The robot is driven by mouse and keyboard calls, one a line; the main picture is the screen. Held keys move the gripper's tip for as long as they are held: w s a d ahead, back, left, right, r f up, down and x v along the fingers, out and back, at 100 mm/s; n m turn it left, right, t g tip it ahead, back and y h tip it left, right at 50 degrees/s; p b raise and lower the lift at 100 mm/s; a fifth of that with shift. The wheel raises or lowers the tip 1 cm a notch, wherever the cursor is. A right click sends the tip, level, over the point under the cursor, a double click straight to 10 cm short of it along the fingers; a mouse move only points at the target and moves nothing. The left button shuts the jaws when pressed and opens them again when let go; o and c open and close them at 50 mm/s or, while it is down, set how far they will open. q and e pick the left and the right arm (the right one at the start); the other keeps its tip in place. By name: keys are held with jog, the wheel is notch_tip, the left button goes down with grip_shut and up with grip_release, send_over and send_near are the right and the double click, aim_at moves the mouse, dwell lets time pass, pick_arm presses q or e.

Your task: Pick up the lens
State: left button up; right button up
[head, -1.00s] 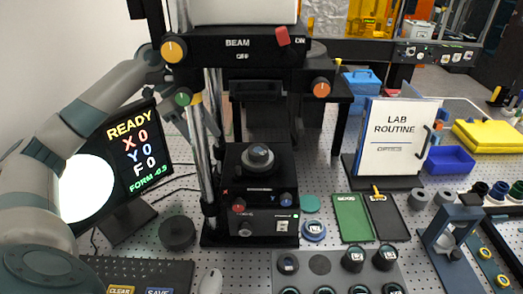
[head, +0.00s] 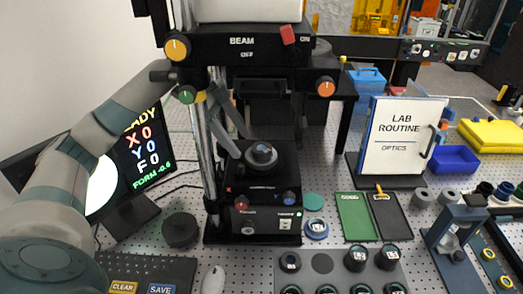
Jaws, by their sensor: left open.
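The lens, a round dark piece with a pale grey top (head: 262,153), sits on the black stage of the interferometer (head: 262,187), under the beam head. My left gripper (head: 244,147) reaches in from the left, past the chrome posts. Its two grey fingers are apart, with the tips close to the left and back of the lens. I cannot tell whether they touch it. The wrist is partly hidden behind the posts. My right gripper is not in view.
Chrome posts (head: 207,150) stand between my left arm and the stage. A monitor (head: 135,160) is at left. A grey tray (head: 340,274) with several round capped pieces lies in front. Green (head: 356,216) and black mats lie right of the stage, before the lab routine board (head: 402,138).

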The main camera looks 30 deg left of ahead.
aim_at(258, 146)
pick_arm(q)
jog(key=shift+d, duration=0.1)
jog(key=d, duration=0.1)
jog(key=w+d, duration=0.1)
jog(key=d, duration=0.2)
jog(key=shift+w+d+f+b, duration=0.2)
jog(key=shift+w+d+b, duration=0.1)
jog(key=shift+w+b, duration=0.1)
jog(key=shift+d+f+b, duration=0.15)
jog(key=shift+f+b, duration=0.2)
jog(key=shift+b, duration=0.15)
jog(key=shift+c, duration=0.6)
jog(key=c, duration=1.1)
jog(key=shift+c, duration=0.2)
